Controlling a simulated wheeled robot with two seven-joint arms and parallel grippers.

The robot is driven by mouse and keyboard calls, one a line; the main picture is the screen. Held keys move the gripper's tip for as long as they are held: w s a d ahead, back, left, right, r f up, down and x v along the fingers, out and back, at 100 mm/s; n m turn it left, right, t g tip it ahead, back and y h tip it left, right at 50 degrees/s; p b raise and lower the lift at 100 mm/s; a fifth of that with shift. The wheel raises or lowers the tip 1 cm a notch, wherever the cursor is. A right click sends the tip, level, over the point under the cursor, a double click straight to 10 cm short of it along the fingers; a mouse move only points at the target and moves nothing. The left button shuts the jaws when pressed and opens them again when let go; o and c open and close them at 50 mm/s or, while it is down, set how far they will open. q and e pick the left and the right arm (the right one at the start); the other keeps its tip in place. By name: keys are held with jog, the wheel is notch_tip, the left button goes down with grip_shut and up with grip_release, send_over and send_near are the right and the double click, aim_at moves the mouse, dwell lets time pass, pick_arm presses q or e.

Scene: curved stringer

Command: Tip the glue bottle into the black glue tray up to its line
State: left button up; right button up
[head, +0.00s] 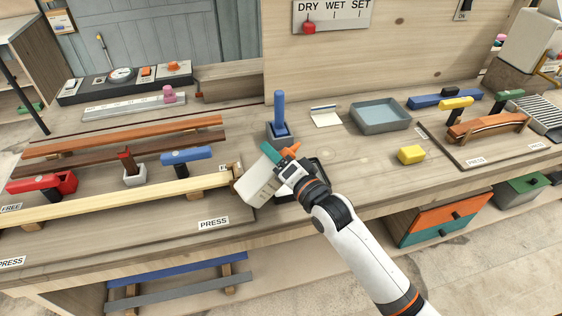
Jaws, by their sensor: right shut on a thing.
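My right gripper (283,167) is shut on the glue bottle, a cream-white block-like body (258,184) that is tilted, with its lower part toward the lower left. Teal and orange parts show at its upper end by the jaws; I cannot tell which is the nozzle. The black glue tray (319,167) lies on the bench under and behind the gripper and wrist. Only parts of its dark rim show, so its inside, its line and any glue are hidden. My left gripper is not in view.
A blue-handled tool (280,115) stands in a holder just behind the gripper. A grey-blue tray (381,115) and a yellow block (411,155) are to the right. Long wood strips (120,200) and clamps fill the left. The bench between tray and yellow block is fairly clear.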

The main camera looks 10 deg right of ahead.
jog(key=shift+w+a, duration=0.2)
jog(key=shift+w, duration=0.25)
jog(key=shift+m, duration=0.4)
pick_arm(q)
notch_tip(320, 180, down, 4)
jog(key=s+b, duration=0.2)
jog(key=b, duration=0.2)
pick_arm(e)
jog(key=m, duration=0.4)
jog(key=s+m, duration=0.1)
jog(key=m, duration=0.1)
jog(key=shift+a+f, duration=0.15)
jog(key=shift+a, duration=0.1)
jog(key=m+p, duration=0.3)
jog(key=shift+w+d+r, duration=0.1)
jog(key=shift+d+r, duration=0.1)
jog(key=shift+r, duration=0.05)
jog(key=shift+d+f+m+p, duration=0.15)
jog(key=shift+m+p, duration=0.3)
jog(key=shift+m, duration=0.25)
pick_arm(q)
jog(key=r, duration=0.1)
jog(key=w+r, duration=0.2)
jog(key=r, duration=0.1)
pick_arm(e)
jog(key=shift+f+m, duration=0.15)
jog(key=shift+m, duration=0.15)
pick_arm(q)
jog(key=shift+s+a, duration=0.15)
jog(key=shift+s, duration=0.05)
